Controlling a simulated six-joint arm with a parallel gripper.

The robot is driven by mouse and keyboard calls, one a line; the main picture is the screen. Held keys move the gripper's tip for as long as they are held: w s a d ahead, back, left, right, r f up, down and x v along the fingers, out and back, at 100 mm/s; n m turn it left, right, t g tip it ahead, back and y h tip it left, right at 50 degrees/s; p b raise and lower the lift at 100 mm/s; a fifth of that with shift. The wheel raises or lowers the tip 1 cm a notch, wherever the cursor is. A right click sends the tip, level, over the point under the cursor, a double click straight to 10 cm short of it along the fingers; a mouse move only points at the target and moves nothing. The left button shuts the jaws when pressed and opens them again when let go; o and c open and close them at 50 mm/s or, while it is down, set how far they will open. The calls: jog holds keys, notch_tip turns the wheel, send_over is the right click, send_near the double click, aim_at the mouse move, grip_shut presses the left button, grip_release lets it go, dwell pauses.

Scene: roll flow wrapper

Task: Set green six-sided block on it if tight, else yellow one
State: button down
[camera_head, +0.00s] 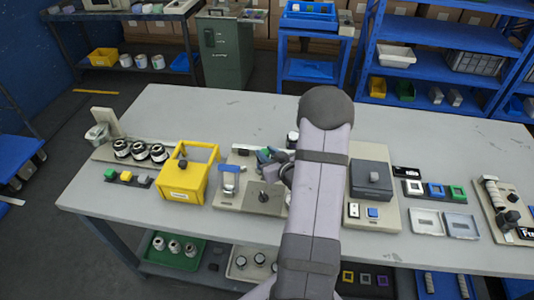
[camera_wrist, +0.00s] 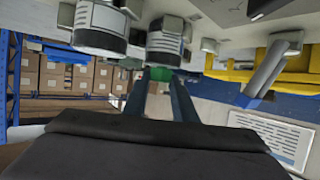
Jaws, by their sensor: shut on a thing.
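In the middle, a beige base plate (camera_head: 232,203) carries a blue-and-white part (camera_head: 229,180) and a black knob (camera_head: 264,197). My gripper is mostly hidden behind my arm in the head view. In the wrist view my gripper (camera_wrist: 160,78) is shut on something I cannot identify. A green patch shows between its fingertips.
Three black-and-white rolls (camera_head: 140,151) stand at left; similar ones (camera_wrist: 165,40) show upside down in the wrist view. A yellow crate (camera_head: 183,190) stands beside them. Right are a grey box (camera_head: 371,178) and coloured square pieces (camera_head: 436,190). The table's back is clear.

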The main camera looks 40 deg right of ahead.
jog(key=c, duration=1.4)
grip_release()
jog(key=b+v, duration=0.1)
jog(key=v, duration=0.6)
jog(key=shift+s+r+b, duration=0.15)
jog(key=shift+b, duration=0.15)
